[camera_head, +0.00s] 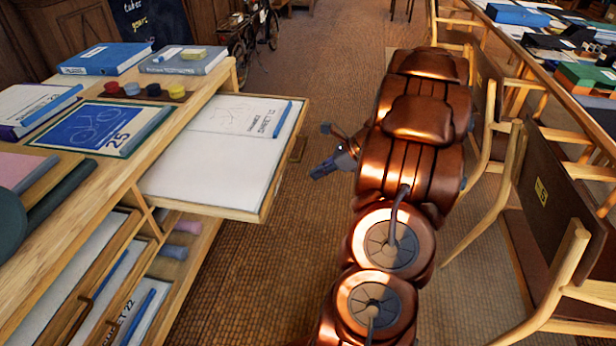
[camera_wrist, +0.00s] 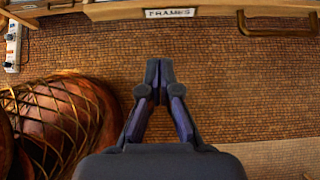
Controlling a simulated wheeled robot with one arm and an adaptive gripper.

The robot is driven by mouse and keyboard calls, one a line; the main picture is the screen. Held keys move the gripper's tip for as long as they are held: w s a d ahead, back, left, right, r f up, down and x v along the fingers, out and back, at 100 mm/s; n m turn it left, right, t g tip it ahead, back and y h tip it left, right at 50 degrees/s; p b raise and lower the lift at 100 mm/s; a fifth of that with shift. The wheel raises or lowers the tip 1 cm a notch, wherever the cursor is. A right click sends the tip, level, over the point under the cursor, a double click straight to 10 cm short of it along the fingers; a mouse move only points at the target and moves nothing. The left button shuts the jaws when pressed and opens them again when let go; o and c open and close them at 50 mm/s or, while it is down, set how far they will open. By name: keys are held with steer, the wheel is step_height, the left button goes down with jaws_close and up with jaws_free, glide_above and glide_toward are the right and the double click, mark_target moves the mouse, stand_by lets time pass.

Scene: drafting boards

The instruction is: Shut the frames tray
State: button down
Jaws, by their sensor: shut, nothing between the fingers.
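The frames tray (camera_head: 222,170) is pulled out from the wooden drafting cabinet, with white sheets lying in it. A dark handle (camera_head: 298,150) is on its front. In the wrist view, a front (camera_wrist: 110,12) with a "FRAMES" label (camera_wrist: 167,13) runs along the top edge, and a brown handle (camera_wrist: 277,22) is to the right of the label. My gripper (camera_head: 318,172) is just right of the tray's front, apart from it and holding nothing. In the wrist view my gripper's fingertips (camera_wrist: 159,68) are together, below the label, with the floor behind them.
The cabinet top (camera_head: 75,182) carries books, a blue board (camera_head: 88,127) and several small coloured pots. Lower compartments (camera_head: 95,290) hold more sheets. Wooden chairs (camera_head: 540,220) stand close on the right, past my arm. Open floor (camera_head: 290,260) lies between cabinet and arm. A bicycle (camera_head: 250,40) stands behind.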

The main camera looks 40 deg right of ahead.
mark_target(276, 189)
steer(key=shift+w+a+r+b+x, duration=0.25)
steer(key=shift+r+b+x, duration=0.1)
steer(key=shift+x, duration=1.55)
steer(key=shift+w+a+r+b+x, duration=0.1)
steer(key=shift+w+r+b+x, duration=0.2)
steer(key=shift+x, duration=1.55)
steer(key=shift+w+a+r+b+x, duration=0.25)
steer(key=shift+r+b+x, duration=0.1)
steer(key=shift+x, duration=1.55)
